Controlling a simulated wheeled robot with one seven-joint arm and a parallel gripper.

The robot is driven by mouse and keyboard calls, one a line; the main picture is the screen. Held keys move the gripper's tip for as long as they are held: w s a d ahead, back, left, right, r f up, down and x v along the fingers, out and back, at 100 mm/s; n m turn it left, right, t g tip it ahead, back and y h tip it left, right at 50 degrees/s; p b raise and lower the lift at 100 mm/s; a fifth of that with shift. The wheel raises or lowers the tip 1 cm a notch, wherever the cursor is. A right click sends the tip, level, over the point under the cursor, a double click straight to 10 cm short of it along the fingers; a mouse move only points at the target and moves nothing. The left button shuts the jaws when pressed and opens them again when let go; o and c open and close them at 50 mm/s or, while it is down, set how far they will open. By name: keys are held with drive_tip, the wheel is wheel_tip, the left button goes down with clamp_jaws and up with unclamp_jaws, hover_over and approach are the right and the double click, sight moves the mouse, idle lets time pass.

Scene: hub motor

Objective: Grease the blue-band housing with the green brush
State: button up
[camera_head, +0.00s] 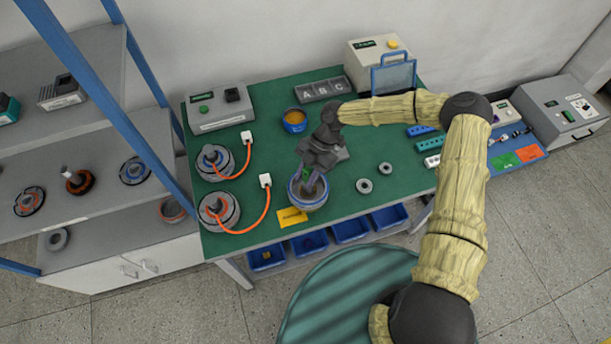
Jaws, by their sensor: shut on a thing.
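The blue-band housing (308,204) stands on the green workbench near its front edge, a round grey cup with a blue band. My gripper (308,168) is directly above it, pointing down, shut on the green brush (306,177). Only a little green of the brush shows between the jaws and the housing. The brush's lower end is at the housing's opening; I cannot tell whether it touches the inside. A blue pot (294,128) with orange-brown contents, which looks like grease, stands behind my gripper.
Two round motor parts (219,210) with orange cables lie to the left. A yellow card (292,217) lies in front of the housing. Two small rings (364,186) lie to the right, with clear green mat around them. A grey device (219,110) stands at the back left.

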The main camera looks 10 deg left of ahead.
drive_tip(key=shift+r, duration=0.15)
drive_tip(key=shift+r+p, duration=2)
drive_tip(key=shift+r, duration=1.95)
drive_tip(key=shift+f, duration=0.1)
